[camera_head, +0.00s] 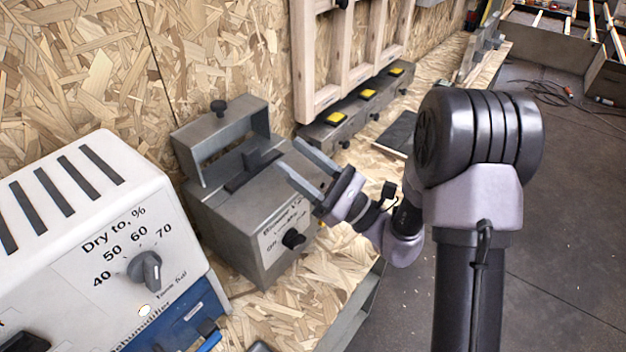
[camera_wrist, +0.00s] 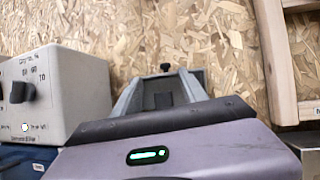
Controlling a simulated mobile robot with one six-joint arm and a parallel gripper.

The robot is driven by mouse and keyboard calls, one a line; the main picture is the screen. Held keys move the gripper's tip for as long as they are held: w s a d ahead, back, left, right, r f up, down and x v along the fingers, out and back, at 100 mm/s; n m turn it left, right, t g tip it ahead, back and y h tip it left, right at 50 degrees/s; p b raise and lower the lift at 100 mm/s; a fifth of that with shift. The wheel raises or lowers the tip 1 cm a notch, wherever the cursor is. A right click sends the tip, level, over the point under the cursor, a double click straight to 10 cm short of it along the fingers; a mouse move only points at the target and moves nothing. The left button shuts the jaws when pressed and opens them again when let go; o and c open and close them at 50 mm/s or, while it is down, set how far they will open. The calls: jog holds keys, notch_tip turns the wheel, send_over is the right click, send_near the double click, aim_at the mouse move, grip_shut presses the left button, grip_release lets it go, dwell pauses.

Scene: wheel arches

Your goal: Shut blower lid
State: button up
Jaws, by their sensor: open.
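The blower (camera_head: 240,225) is a grey metal box with a dark knob on its front, standing on the chipboard bench against the wall. Its lid (camera_head: 222,127) is a grey frame with a small black knob on top. The lid stands raised at the back, tilted up from the box. In the wrist view the lid's black knob (camera_wrist: 165,67) shows ahead. My gripper (camera_head: 288,156) is open and empty, its two fingers over the right side of the blower's top, apart from the lid. Whether the fingers touch the box is unclear.
A white and blue dryer box (camera_head: 95,215) with a dial stands left of the blower. Grey units with yellow tops (camera_head: 368,95) and a wooden frame (camera_head: 325,60) are to the right along the wall. Bench space in front of the blower is clear.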

jog(key=b+v, duration=0.1)
jog(key=v, duration=0.3)
jog(key=shift+f, duration=0.1)
